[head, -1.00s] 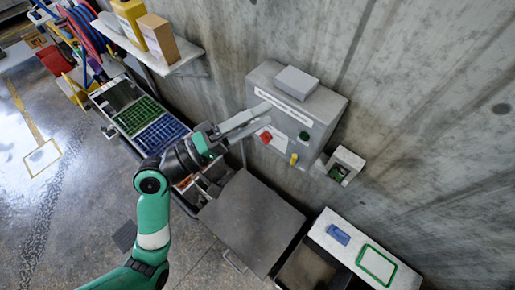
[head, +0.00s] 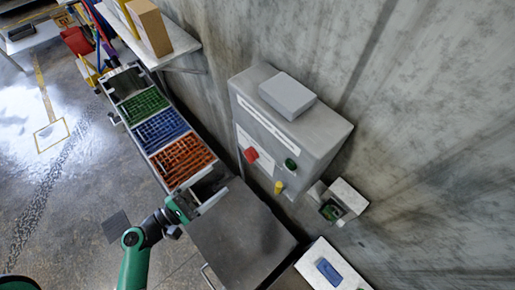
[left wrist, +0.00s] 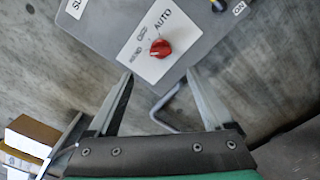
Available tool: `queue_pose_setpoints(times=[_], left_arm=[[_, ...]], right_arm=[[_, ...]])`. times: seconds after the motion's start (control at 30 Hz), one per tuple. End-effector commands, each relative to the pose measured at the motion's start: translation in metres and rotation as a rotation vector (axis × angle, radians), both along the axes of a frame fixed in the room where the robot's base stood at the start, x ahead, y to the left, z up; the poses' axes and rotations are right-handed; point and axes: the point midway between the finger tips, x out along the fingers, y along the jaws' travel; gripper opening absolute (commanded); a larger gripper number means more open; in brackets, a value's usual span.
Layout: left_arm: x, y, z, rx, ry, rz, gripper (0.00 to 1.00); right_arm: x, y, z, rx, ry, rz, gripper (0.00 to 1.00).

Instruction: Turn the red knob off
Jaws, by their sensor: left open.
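The red knob (head: 251,155) is on the front of a grey control box (head: 305,140) on the concrete wall. In the left wrist view the red knob (left wrist: 160,47) sits on a white plate marked AUTO, just beyond the fingertips. My left gripper (head: 217,185) is below and left of the box in the head view, apart from the knob. In the left wrist view its fingers (left wrist: 160,74) are spread with nothing between them. My right gripper is in neither view.
A green button (head: 291,164) and a yellow part (head: 278,187) are right of the knob. Below are a dark flat-topped unit (head: 240,235) and green, blue and orange crates (head: 183,160). A small white wall box (head: 346,200) is at right. Boxes stand on a shelf at upper left.

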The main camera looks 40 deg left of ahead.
Motion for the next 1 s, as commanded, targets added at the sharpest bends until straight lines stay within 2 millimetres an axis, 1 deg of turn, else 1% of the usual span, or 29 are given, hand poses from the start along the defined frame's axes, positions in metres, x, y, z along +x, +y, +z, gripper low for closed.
queue_pose_setpoints(times=[0.17, 0.27, 0.37, 0.6, 0.7, 0.83, 1.0], left_arm=[[0.004, -0.001, 0.000, 0.001, 0.001, -0.003, 0.85], [0.013, -0.002, 0.001, 0.003, 0.000, -0.006, 0.85], [0.029, -0.004, 0.002, 0.004, -0.002, -0.010, 0.85], [0.083, -0.009, 0.003, 0.004, -0.002, -0.008, 0.85], [0.100, -0.009, 0.002, 0.003, -0.002, -0.004, 0.85], [0.113, -0.010, 0.001, 0.003, 0.000, -0.003, 0.85], [0.117, -0.010, 0.001, 0.003, 0.000, -0.001, 0.85]], right_arm=[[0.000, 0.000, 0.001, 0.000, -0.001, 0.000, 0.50], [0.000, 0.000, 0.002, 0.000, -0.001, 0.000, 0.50], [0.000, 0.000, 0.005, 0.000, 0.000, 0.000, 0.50], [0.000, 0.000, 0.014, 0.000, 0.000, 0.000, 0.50], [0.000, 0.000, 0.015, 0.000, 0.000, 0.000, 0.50], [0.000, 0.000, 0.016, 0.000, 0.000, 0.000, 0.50], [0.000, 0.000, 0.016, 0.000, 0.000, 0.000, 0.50]])
